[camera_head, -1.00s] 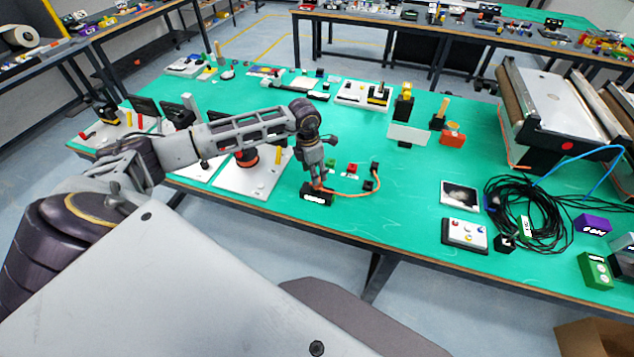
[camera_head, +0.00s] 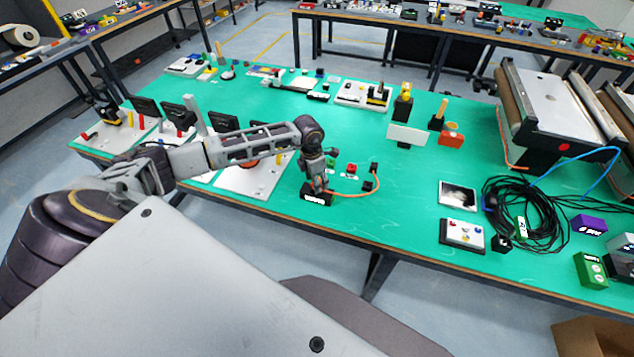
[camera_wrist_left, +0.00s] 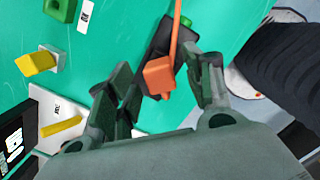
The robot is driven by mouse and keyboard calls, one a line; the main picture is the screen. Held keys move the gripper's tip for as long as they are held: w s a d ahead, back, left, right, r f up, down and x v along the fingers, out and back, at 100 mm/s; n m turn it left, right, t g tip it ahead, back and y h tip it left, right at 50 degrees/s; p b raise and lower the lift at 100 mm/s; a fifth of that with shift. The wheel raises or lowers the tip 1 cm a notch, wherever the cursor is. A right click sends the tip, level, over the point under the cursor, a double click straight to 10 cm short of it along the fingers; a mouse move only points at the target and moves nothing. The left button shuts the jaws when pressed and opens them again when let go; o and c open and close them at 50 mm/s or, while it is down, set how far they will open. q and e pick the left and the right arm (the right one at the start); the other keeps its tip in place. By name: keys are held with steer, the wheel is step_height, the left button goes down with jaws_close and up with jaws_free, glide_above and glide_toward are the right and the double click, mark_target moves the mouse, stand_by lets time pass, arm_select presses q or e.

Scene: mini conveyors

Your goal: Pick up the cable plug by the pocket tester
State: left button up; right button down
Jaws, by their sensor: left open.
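An orange cable plug (camera_wrist_left: 158,76) lies over a black box, the tester (camera_wrist_left: 160,42), in the left wrist view. Its orange cable (camera_wrist_left: 175,28) runs up out of that view. In the head view the tester (camera_head: 317,199), with a white-marked front, sits near the front edge of the green table. The cable (camera_head: 355,194) curves from it to the right. My left gripper (camera_head: 318,187) points down over the tester. In the wrist view my left gripper (camera_wrist_left: 166,78) is open, with its fingers on either side of the plug. Contact cannot be told. My right gripper is out of view.
A white plate (camera_head: 250,181) stands left. Coiled black cable (camera_head: 525,215) and a conveyor (camera_head: 555,100) are at the right. The table's middle is largely free.

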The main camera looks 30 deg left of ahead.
arm_select(q)
steer(key=shift+w+f, duration=0.1)
steer(key=shift+f, duration=0.5)
steer(key=shift+c, duration=0.3)
jaws_close()
steer(key=shift+r, duration=0.1)
steer(key=shift+r+b, duration=1.05)
steer(key=shift+r, duration=3.85)
